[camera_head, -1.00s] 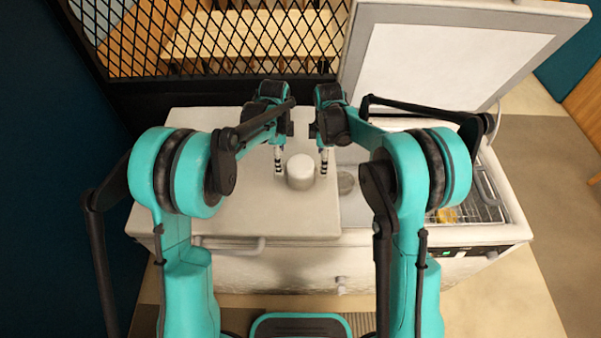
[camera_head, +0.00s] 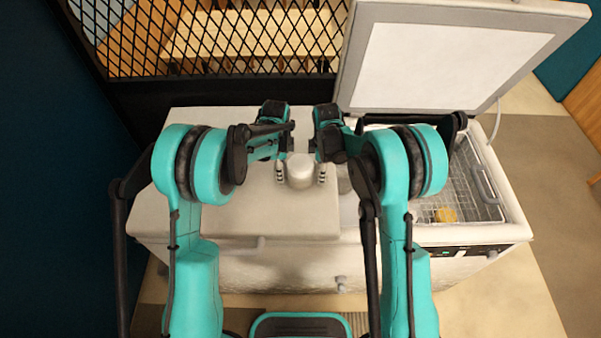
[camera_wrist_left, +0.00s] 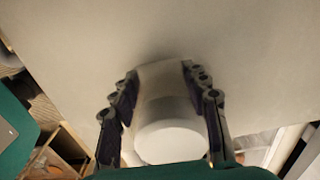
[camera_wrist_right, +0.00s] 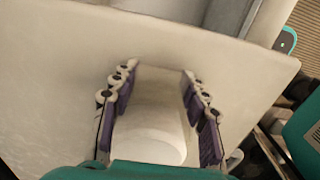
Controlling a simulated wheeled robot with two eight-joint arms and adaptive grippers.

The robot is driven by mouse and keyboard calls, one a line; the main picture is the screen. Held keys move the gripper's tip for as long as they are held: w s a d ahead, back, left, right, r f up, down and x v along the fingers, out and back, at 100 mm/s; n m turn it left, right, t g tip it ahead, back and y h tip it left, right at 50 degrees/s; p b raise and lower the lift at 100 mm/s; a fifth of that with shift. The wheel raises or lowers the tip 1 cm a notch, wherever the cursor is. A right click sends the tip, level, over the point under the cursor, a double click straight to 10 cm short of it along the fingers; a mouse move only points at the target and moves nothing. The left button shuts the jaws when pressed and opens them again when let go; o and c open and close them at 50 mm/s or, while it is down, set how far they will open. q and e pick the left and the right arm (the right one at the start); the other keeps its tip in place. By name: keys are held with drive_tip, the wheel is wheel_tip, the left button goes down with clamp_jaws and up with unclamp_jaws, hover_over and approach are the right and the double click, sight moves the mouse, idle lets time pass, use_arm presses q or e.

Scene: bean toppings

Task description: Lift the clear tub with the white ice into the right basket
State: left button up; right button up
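The tub (camera_head: 300,172), pale with a round white top, stands upright on the closed left part of the chest freezer's top. My left gripper (camera_head: 280,172) is at its left side and my right gripper (camera_head: 321,172) at its right side. In the left wrist view the tub (camera_wrist_left: 168,138) lies between spread fingers, close to both. In the right wrist view the tub (camera_wrist_right: 150,130) is also between spread fingers, with a small gap at the right finger. Contact cannot be made out. The right wire basket (camera_head: 485,205) sits inside the open freezer part, partly hidden by my right arm.
A yellow item (camera_head: 446,215) lies in the basket. The raised freezer lid (camera_head: 450,60) stands behind the opening. The closed freezer top (camera_head: 220,135) around the tub is clear. A black mesh screen (camera_head: 215,45) stands behind.

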use_arm(q)
drive_tip(key=shift+c, duration=0.8)
use_arm(e)
drive_tip(key=shift+c, duration=1)
